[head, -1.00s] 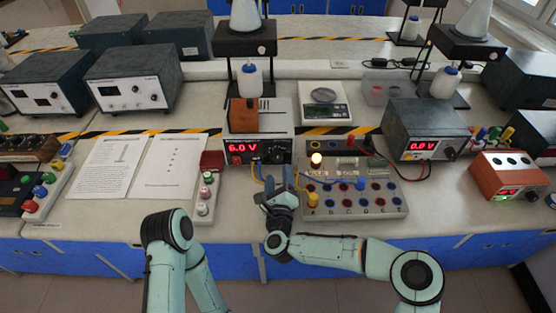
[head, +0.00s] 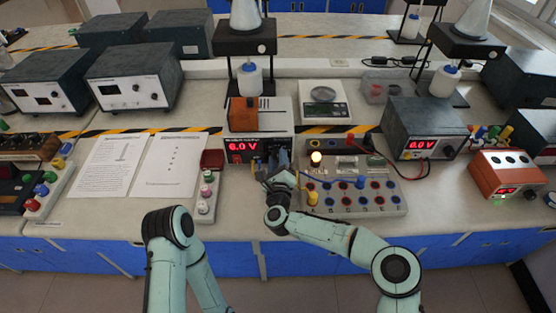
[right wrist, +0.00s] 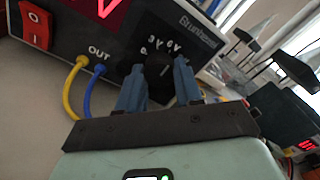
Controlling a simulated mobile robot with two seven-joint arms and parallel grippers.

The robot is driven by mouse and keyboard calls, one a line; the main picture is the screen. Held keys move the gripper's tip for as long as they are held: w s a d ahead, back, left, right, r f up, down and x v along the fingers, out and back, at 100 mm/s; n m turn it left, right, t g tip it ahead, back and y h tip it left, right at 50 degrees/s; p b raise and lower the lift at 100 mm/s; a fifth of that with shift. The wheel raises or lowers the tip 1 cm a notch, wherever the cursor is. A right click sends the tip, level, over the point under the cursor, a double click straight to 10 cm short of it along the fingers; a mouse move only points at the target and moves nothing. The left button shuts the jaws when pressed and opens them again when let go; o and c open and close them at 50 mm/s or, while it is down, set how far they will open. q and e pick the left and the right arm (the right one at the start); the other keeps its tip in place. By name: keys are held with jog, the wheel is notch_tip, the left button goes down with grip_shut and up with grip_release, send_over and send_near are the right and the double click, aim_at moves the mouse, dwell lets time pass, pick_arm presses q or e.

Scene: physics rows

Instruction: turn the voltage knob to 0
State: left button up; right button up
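The power supply (head: 243,115) shows 6.0 V in red on its display (head: 243,146). Its black voltage knob (right wrist: 159,74) shows in the right wrist view, with 3V and 6V marks above it. My right gripper (head: 279,162) is in front of the supply's right side and hides the knob in the head view. In the right wrist view its two blue fingers (right wrist: 160,78) are apart, one on each side of the knob. I cannot tell whether they touch it. My left arm is at the lower left, but its gripper is not in view.
Yellow and blue cables (right wrist: 82,82) leave the supply's OUT sockets left of the gripper. A circuit board (head: 350,203) with a lit bulb (head: 316,158) is to the right. A button box (head: 206,195) and paper sheets (head: 168,165) are to the left.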

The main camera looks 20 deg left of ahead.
pick_arm(q)
jog(key=shift+f, duration=0.15)
pick_arm(e)
jog(key=n+b, duration=0.2)
jog(key=n, duration=0.1)
jog(key=shift+n+b, duration=0.4)
jog(key=n+b, duration=0.1)
jog(key=n, duration=0.2)
jog(key=shift+n+b, duration=0.3)
jog(key=n+b, duration=0.1)
jog(key=n, duration=0.3)
pick_arm(q)
jog(key=shift+t, duration=0.5)
jog(key=shift+w+f, duration=0.3)
jog(key=shift+f, duration=0.4)
jog(key=shift+w+f, duration=0.35)
jog(key=shift+f, duration=0.3)
jog(key=shift+w+f, duration=0.3)
jog(key=shift+f, duration=0.4)
pick_arm(e)
jog(key=shift+n, duration=2.3)
jog(key=o, duration=1)
jog(key=shift+r, duration=0.1)
jog(key=shift+o, duration=0.2)
